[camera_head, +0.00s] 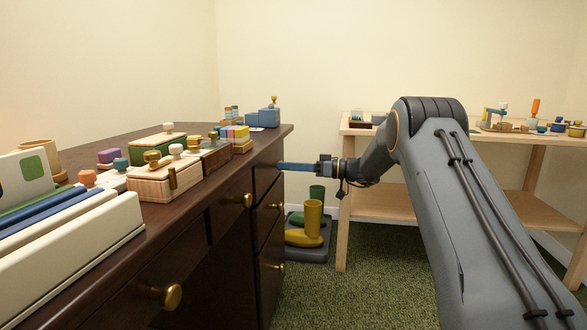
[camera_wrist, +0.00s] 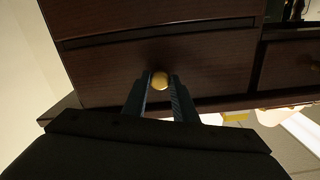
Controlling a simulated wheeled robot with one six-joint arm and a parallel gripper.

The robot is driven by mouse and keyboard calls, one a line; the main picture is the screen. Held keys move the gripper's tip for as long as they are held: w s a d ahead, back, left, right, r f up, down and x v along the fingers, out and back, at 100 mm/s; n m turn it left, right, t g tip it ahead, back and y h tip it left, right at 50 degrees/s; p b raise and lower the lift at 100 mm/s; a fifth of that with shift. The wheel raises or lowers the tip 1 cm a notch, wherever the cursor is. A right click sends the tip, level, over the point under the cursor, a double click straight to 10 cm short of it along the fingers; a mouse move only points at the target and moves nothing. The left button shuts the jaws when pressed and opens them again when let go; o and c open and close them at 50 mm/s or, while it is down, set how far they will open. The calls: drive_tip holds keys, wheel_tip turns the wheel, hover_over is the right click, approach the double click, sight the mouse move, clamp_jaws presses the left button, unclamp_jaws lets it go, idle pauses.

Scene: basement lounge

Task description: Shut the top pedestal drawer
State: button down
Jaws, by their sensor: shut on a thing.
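The dark wood desk has a pedestal of drawers at its far end. The top pedestal drawer (camera_head: 267,176) is just under the desk top, and its front also fills the middle of the wrist view (camera_wrist: 215,75). My gripper (camera_head: 283,166) reaches in from the right at this drawer's front. In the wrist view its two fingers (camera_wrist: 159,95) stand on either side of the round brass knob (camera_wrist: 160,80) and are shut on it. The gripper hides this knob in the head view. How far the drawer stands out is hard to tell.
Lower pedestal drawers have brass knobs (camera_head: 281,206). Boxes and stamps crowd the desk top (camera_head: 200,200). A wooden bench (camera_head: 385,205) stands behind my arm. A tray with yellow and green boots (camera_head: 306,225) is on the carpet.

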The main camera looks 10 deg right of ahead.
drive_tip(key=shift+w+a, duration=0.1)
drive_tip(key=shift+a, duration=0.05)
drive_tip(key=c, duration=1.4)
unclamp_jaws()
drive_tip(key=shift+a, duration=0.3)
drive_tip(key=shift+c, duration=0.2)
drive_tip(key=p+v, duration=0.2)
drive_tip(key=v, duration=0.6)
drive_tip(key=shift+d, duration=0.15)
